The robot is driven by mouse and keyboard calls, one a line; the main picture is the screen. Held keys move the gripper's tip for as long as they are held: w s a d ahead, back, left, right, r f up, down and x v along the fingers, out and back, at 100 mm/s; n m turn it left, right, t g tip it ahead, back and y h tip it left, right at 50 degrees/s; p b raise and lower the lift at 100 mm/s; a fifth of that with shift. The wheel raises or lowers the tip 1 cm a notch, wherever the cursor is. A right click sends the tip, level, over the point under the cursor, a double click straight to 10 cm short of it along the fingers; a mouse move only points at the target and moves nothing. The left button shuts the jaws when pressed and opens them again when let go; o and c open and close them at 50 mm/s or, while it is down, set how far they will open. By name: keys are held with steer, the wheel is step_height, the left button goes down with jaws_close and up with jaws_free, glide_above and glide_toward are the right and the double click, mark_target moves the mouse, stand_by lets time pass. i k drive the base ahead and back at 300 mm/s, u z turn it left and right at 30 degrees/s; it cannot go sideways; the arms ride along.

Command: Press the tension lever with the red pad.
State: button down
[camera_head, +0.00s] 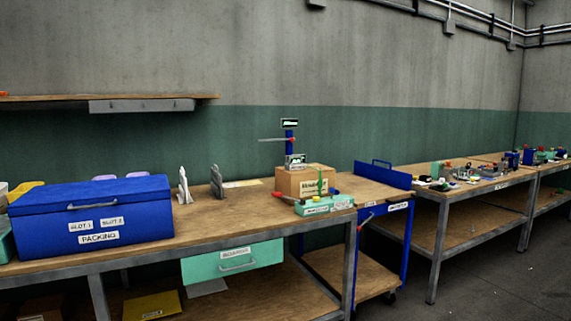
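A press-like device stands at the right end of the near workbench, with a cardboard box (300,182) and a teal base (328,205) in front of it. A dark lever with a red end (277,195) sticks out to the left, low by the base. A blue post (289,134) rises behind the box and has a thin grey bar with a red tip (292,140) near its top. I cannot tell which of these is the tension lever. My gripper is not in view.
A blue packing box (92,217) fills the bench's left part. Grey upright pieces (217,182) stand mid-bench. A teal drawer (232,262) hangs below the top. A blue cart (384,177) adjoins on the right. Bench surface (215,225) before the uprights is clear.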

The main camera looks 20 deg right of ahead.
mark_target(276, 194)
steer(key=z, duration=0.15)
steer(key=i, duration=1.05)
steer(key=z, duration=0.45)
